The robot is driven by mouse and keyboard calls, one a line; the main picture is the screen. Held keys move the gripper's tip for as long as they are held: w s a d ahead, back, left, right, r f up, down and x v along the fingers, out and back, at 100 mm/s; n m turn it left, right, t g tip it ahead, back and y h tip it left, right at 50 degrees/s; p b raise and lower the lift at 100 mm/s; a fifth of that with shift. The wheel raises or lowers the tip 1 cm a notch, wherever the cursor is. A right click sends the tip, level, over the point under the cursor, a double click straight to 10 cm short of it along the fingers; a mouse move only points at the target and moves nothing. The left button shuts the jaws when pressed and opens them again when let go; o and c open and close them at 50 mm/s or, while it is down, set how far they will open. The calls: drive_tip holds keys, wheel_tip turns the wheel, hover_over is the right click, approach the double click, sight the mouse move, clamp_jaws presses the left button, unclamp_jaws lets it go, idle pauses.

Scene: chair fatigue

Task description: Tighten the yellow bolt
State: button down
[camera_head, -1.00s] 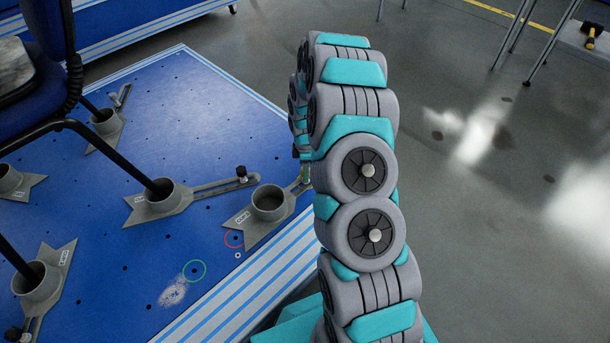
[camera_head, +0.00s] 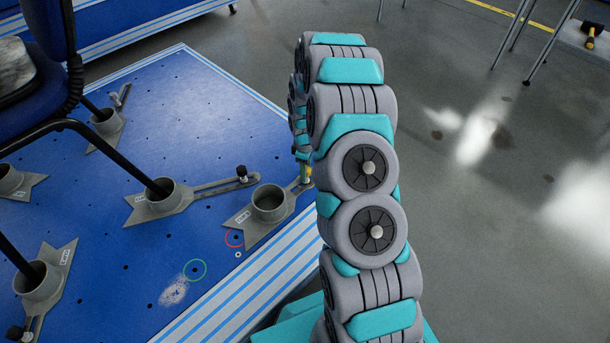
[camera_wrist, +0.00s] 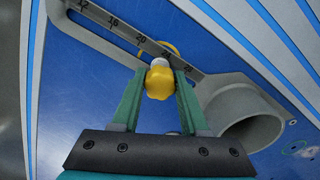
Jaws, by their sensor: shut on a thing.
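The yellow bolt (camera_wrist: 159,84) shows in the wrist view, with its knob between the two green fingers of my gripper (camera_wrist: 160,88). The gripper is shut on the knob. The bolt stands at the slot of a grey bracket (camera_wrist: 135,40) with a number scale, near the marks 20 to 28. A grey cup (camera_wrist: 240,110) forms the bracket's other end. In the head view the bracket (camera_head: 245,221) lies at the blue platform's right edge. My arm partly hides the gripper and bolt there; a bit of yellow (camera_head: 307,170) shows beside the arm.
The blue platform (camera_head: 120,270) carries more grey brackets, one with a black knob (camera_head: 241,172). A chair (camera_head: 45,60) stands at the left, its legs in cups. Grey floor (camera_head: 480,220) lies open at the right.

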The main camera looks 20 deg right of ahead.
drive_tip(key=m, duration=0.4)
drive_tip(key=shift+m, duration=0.3)
drive_tip(key=m, duration=0.3)
drive_tip(key=shift+p, duration=0.35)
drive_tip(key=shift+c, duration=2.2)
unclamp_jaws()
